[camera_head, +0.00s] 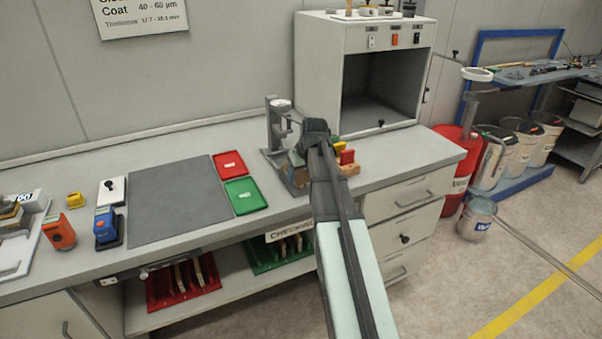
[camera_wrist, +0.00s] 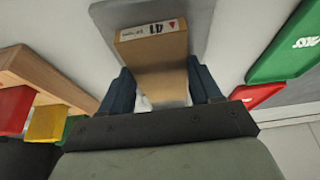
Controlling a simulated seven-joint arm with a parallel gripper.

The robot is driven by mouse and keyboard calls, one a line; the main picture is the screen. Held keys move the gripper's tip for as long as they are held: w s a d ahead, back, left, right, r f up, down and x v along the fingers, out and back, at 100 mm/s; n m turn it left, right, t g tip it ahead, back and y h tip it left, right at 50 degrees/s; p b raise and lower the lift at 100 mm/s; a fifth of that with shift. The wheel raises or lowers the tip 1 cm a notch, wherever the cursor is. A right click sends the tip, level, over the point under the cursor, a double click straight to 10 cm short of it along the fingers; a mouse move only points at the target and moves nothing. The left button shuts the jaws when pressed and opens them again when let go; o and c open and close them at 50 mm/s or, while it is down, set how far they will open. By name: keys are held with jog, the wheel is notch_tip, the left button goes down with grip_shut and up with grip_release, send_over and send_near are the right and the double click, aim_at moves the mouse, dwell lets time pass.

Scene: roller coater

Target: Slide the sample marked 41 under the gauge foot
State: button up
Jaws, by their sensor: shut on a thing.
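The sample marked 41 (camera_wrist: 160,55) is a tan, flat block with a white label at its far end in the wrist view. My gripper (camera_wrist: 163,88) has its two blue fingers on either side of the sample and is shut on it. The far end of the sample lies over or on a grey plate (camera_wrist: 198,22); I cannot tell whether they touch. In the head view the gauge (camera_head: 278,120), a grey stand with a round dial, stands just left of my gripper.
A wooden rack (camera_wrist: 38,72) with red, yellow and green blocks is close beside my gripper. A red tray (camera_head: 229,164) and a green tray (camera_head: 245,195) lie left of the gauge. A white cabinet (camera_head: 318,60) stands behind. A dark grey mat (camera_head: 178,198) is clear.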

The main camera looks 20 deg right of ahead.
jog(key=shift+w+a, duration=0.1)
jog(key=shift+w, duration=3.95)
jog(key=shift+w+a+r, duration=0.1)
jog(key=shift+w, duration=0.55)
jog(key=o, duration=1.1)
jog(key=shift+w, duration=0.15)
jog(key=shift+o, duration=0.3)
jog(key=shift+r, duration=0.1)
jog(key=shift+d+r, duration=0.1)
jog(key=shift+d, duration=0.1)
jog(key=s+v, duration=0.1)
jog(key=v, duration=1.3)
jog(key=shift+a+f, duration=0.25)
jog(key=shift+a, duration=0.05)
